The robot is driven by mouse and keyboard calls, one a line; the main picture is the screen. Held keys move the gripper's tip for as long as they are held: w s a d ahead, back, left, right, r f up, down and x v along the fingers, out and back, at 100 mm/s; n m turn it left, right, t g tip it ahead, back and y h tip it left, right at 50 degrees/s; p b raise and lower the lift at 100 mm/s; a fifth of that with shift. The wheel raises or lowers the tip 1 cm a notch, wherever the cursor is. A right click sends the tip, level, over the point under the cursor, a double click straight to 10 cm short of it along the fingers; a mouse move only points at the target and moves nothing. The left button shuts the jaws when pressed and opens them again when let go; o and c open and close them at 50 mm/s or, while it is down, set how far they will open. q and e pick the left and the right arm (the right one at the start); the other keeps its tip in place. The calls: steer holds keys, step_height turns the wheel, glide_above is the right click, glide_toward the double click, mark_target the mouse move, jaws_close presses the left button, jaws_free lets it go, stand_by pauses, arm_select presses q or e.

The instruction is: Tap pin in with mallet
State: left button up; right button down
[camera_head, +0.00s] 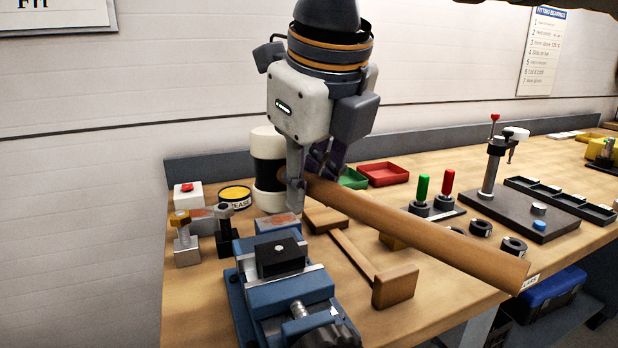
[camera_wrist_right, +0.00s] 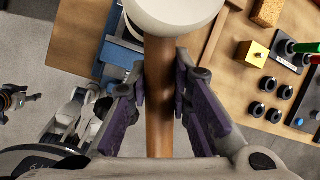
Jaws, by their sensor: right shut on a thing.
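The mallet has a white and black head (camera_head: 268,150) and a long brown wooden handle (camera_head: 430,235). My right gripper (camera_head: 308,190) is shut on the handle close to the head and holds the mallet above the bench. The right wrist view shows the handle (camera_wrist_right: 158,80) between both fingers and the white head beyond them. A blue vise (camera_head: 300,292) stands at the bench's front left, with a dark block (camera_head: 280,256) between its jaws. A small grey spot shows on the block's top; I cannot tell whether it is the pin.
A wooden frame (camera_head: 395,286) lies right of the vise, under the handle. Green and red trays, black rings and a press (camera_head: 515,210) stand farther right.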

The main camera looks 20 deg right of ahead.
step_height(320, 180, down, 8)
steer(key=shift+s+r, duration=0.1)
steer(key=shift+r, duration=0.35)
step_height(320, 180, up, 8)
steer(key=shift+r, duration=0.25)
